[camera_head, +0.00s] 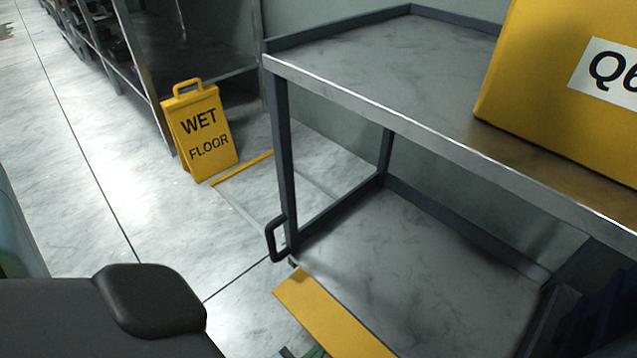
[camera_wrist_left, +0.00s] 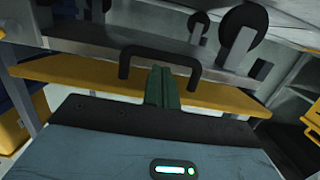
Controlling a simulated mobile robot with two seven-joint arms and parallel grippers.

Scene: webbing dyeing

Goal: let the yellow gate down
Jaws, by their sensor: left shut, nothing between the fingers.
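The yellow gate (camera_head: 330,313) is a flat yellow board low along the front of a grey cart, at the bottom of the head view. In the left wrist view the yellow gate (camera_wrist_left: 70,72) runs across behind a black U-shaped handle (camera_wrist_left: 160,50). My left gripper (camera_wrist_left: 162,72) is shut and empty, its green fingers at the handle's opening. I cannot tell whether the fingers touch the handle or gate. In the head view only a sliver of my left gripper (camera_head: 314,352) shows at the bottom edge. My right gripper is out of view.
The cart (camera_head: 350,85) has two grey shelves, with a large yellow box (camera_head: 560,80) on top. A yellow wet floor sign (camera_head: 200,130) stands behind. The floor at left is clear.

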